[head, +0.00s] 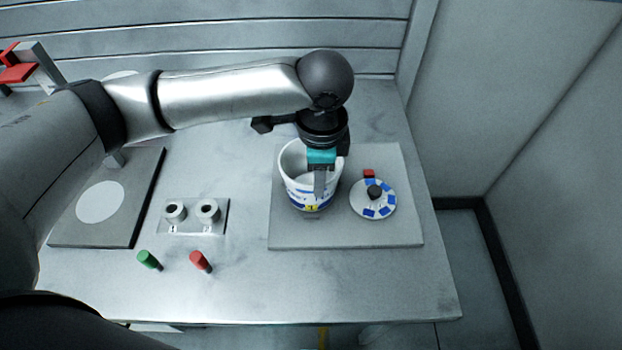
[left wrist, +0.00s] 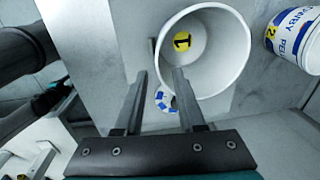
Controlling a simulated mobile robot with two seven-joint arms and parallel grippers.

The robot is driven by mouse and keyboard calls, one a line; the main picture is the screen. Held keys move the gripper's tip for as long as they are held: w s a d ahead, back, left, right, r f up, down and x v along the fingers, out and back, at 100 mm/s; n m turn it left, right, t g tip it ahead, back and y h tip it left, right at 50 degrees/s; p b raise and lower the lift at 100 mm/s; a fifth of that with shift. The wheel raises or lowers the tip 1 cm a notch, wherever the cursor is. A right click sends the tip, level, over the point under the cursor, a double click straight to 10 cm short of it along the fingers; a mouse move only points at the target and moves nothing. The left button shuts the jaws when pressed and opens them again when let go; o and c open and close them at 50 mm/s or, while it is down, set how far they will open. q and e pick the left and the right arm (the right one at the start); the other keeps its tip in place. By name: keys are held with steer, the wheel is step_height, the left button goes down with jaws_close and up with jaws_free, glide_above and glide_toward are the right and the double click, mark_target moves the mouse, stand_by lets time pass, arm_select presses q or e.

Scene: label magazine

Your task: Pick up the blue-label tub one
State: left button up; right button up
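The tub (head: 296,188) is white, open at the top, with blue marks and a yellow tag low on its side. It stands upright on a grey mat (head: 388,230). My left gripper (head: 321,190) points down at its right side, and one finger overlaps the tub in the head view. In the left wrist view the gripper (left wrist: 158,74) has its two fingers apart, with the tub's wall (left wrist: 232,60) partly behind the right finger. My right gripper is not in view.
A blue-and-white disc (head: 373,212) with a dark knob lies right of the tub. A two-socket block (head: 190,229), a green peg (head: 147,258) and a red peg (head: 199,259) are left. Another white tub with blue lettering (left wrist: 296,38) shows in the left wrist view.

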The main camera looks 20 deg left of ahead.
arm_select(q)
steer(key=f, duration=0.7)
steer(key=shift+w+a+f+b, duration=0.1)
steer(key=shift+w+a+b, duration=0.1)
steer(key=shift+a+b, duration=0.15)
steer(key=shift+c, duration=0.2)
jaws_close()
stand_by(0.9)
